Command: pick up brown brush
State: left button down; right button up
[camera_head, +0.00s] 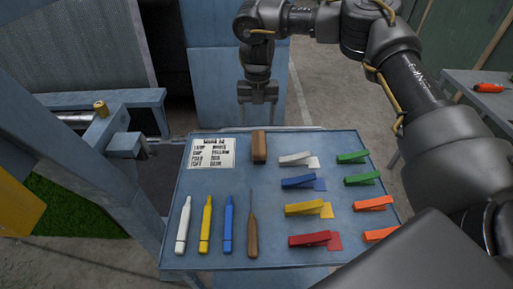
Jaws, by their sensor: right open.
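A brown block-shaped piece (259,146), which looks like the brown brush, stands near the back edge of the blue tray table (225,262). Its bristles cannot be made out. A thin pointed tool with a brown handle (252,238) lies nearer the front, beside the markers. My right gripper (258,101) hangs pointing down beyond the back edge of the table, behind the brown block in the picture. Its fingers are apart and empty, and it is not touching the block. My left gripper is out of view.
White, yellow and blue markers (205,225) lie at the table's front left. Several coloured clip-like pieces (306,209) fill the right side. A printed card (211,153) lies at the back left. A blue metal frame (125,185) stands close on the left. The table's middle is clear.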

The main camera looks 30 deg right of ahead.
aim_at(259, 141)
jog(key=shift+f, duration=0.1)
jog(key=f, duration=0.5)
jog(key=shift+s+a+f, duration=0.1)
jog(key=shift+s+f, duration=0.1)
jog(key=shift+s, duration=0.1)
jog(key=shift+s+f+p, duration=0.2)
jog(key=shift+p, duration=0.1)
jog(key=f, duration=0.1)
jog(key=f+p, duration=0.1)
jog(key=f, duration=0.1)
jog(key=shift+s+f+p, duration=0.2)
jog(key=shift+f+p, duration=0.05)
jog(key=shift+p, duration=0.05)
jog(key=shift+f, duration=0.6)
jog(key=c, duration=1)
jog(key=shift+r, duration=0.1)
